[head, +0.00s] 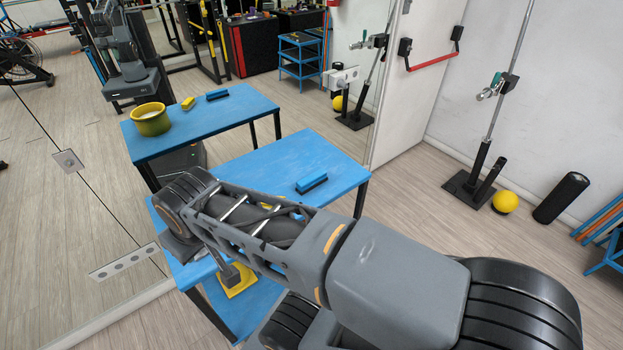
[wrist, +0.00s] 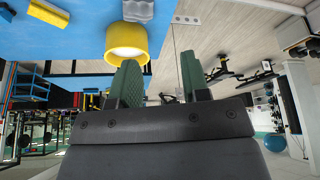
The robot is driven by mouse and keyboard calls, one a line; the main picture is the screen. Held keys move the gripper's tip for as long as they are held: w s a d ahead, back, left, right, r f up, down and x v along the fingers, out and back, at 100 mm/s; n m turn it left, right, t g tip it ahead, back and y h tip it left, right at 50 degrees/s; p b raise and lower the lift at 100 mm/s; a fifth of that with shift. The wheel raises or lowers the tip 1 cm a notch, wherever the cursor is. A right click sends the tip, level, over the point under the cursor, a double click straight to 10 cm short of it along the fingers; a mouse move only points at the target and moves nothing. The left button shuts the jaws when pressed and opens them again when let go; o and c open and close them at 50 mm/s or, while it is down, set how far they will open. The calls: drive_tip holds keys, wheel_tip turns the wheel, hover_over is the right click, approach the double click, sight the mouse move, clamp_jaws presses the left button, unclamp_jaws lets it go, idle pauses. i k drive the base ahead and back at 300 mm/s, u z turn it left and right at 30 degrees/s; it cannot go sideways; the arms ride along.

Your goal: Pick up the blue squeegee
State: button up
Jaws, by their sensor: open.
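The blue squeegee (head: 312,182) lies on the blue table (head: 330,158), near its right edge in the head view. It has a bright blue upper part and a dark lower edge.
A yellow bowl (wrist: 128,42) is beyond the fingers in the wrist view. A yellow item (head: 268,205) is partly hidden behind my arm. Another yellow thing (head: 240,281) is on the lower shelf. A mirror at the back left reflects the table.

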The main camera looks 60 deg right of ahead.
sight(313, 180)
drive_tip(key=u, duration=2.55)
drive_tip(key=k, duration=1.65)
drive_tip(key=z, duration=1.3)
